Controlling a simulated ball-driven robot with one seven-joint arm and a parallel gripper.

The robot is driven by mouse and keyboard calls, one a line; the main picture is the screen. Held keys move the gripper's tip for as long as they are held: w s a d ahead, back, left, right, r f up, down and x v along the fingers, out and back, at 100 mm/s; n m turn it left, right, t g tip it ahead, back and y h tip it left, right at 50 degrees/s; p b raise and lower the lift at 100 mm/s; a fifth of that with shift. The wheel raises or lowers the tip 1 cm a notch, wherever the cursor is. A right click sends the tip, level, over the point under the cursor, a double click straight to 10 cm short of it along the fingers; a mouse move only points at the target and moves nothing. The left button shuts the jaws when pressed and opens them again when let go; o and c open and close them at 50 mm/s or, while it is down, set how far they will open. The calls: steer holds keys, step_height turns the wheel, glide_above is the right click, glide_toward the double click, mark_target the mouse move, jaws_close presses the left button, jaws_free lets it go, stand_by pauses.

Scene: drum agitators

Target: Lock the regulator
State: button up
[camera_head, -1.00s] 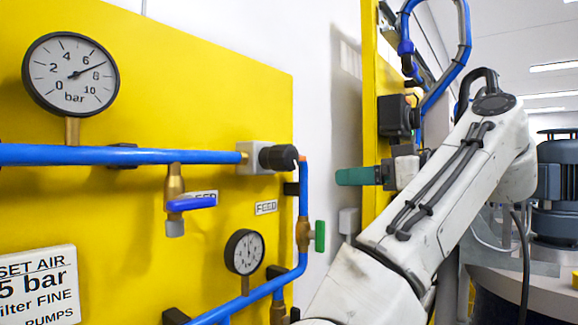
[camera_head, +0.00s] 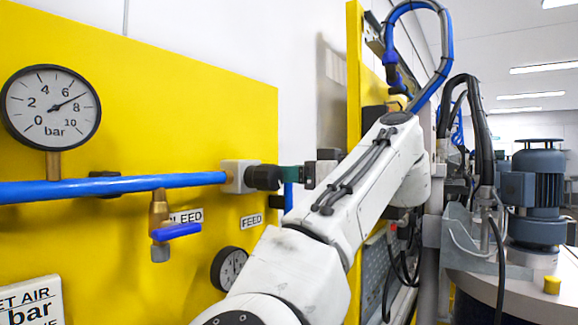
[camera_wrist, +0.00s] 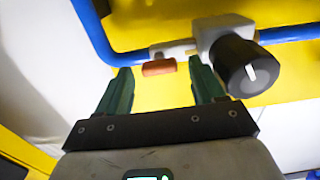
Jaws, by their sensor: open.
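The regulator is a grey block (camera_head: 238,178) on the blue pipe, with a black knob (camera_head: 264,177) on its right side. In the wrist view the knob (camera_wrist: 248,66) shows a white mark on its face, and the grey block (camera_wrist: 220,30) lies behind it. A small red-orange tab (camera_wrist: 159,67) on a grey stem sticks out beside the block. My gripper (camera_wrist: 160,72) is open, with its green fingers either side of the tab in the picture; I cannot tell if they touch it. The knob is just right of the right finger. In the head view the green fingers (camera_head: 289,178) appear right by the knob.
A large gauge (camera_head: 51,107) reads about 7 bar. A bleed valve with a blue handle (camera_head: 178,231) hangs below the blue pipe (camera_head: 110,187). A small gauge (camera_head: 230,268) is partly behind my arm. A motor (camera_head: 538,195) stands at the right.

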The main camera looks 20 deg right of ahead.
steer(key=shift+w+a, duration=0.25)
steer(key=shift+w, duration=0.15)
steer(key=c, duration=1.1)
